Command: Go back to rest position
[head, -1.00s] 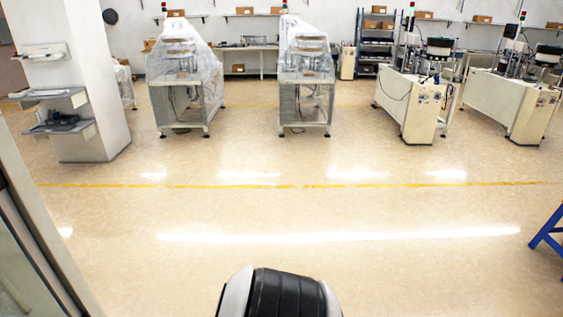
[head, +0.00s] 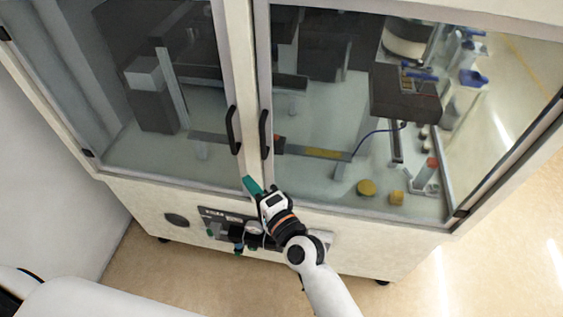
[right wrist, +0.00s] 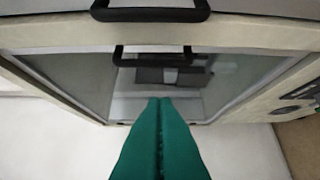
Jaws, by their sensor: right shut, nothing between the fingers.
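My right gripper (head: 251,184) shows in the head view with its green fingers closed together and nothing between them. It is in front of a glass-doored cabinet, just below the two black door handles, the left handle (head: 232,130) and the right handle (head: 265,134). In the right wrist view the green fingers (right wrist: 160,102) point toward the cabinet, with a nearer handle (right wrist: 150,13) and a farther handle (right wrist: 152,53) beyond the tips. I see no contact with either handle. My left gripper is out of view; only white parts of my body show at lower left.
The cabinet (head: 395,252) fills most of the head view, its doors appearing shut. A panel with knobs and gauges (head: 222,215) is on its front below the doors. A yellow round part (head: 366,187) lies inside behind glass. Open floor (head: 480,275) shows at lower right.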

